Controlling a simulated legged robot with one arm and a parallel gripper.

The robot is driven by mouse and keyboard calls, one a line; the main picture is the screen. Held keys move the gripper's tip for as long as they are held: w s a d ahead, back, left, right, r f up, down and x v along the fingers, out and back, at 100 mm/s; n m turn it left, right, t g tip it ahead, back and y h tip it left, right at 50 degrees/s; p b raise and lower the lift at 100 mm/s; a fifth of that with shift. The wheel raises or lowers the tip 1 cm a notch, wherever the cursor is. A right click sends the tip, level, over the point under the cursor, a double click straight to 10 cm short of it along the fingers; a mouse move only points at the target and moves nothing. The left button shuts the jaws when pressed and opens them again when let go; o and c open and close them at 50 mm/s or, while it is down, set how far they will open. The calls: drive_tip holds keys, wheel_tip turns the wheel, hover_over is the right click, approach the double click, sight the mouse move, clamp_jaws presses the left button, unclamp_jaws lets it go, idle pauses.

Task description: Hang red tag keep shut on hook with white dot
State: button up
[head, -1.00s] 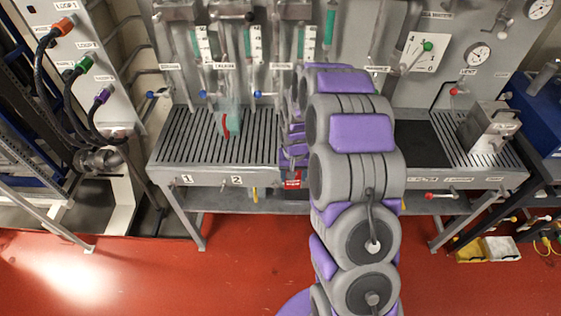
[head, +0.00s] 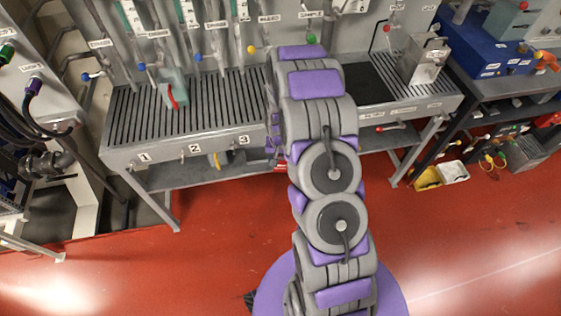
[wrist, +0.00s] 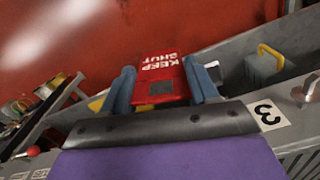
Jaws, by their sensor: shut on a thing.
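A red tag (wrist: 158,72) with white "KEEP SHUT" lettering is between the two blue-grey fingers of my gripper (wrist: 162,82) in the wrist view. My gripper is shut on it. In the head view a small red piece of the tag (head: 281,167) shows below the bench's front edge, beside my arm, which hides the gripper. Small metal fittings (head: 183,153) stand between the numbers on the bench front. I cannot make out a white dot on any of them. In the wrist view the "3" label (wrist: 269,114) is right of my gripper.
The slatted bench (head: 130,153) carries labels 1, 2 and 3 on its front, with a shelf (head: 195,172) below. A yellow-handled padlock-like thing (wrist: 268,62) is at the wrist view's right. A metal box (head: 424,60) stands on the bench. Red floor in front is clear.

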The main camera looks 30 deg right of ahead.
drive_tip(key=shift+w+d+f+b, duration=0.15)
drive_tip(key=shift+w+d+b, duration=0.15)
drive_tip(key=shift+w, duration=0.85)
drive_tip(key=shift+w+d+f+b, duration=0.15)
drive_tip(key=shift+w+d, duration=0.3)
drive_tip(key=shift+w, duration=0.75)
drive_tip(key=shift+w+d+f+b, duration=0.1)
drive_tip(key=shift+w+d+b, duration=0.25)
drive_tip(key=shift+w, duration=0.8)
drive_tip(key=shift+w+d+f+p, duration=0.15)
drive_tip(key=shift+w+f+p, duration=0.25)
drive_tip(key=shift+w, duration=0.2)
drive_tip(key=o, duration=1.2)
drive_tip(key=shift+w+r, duration=0.1)
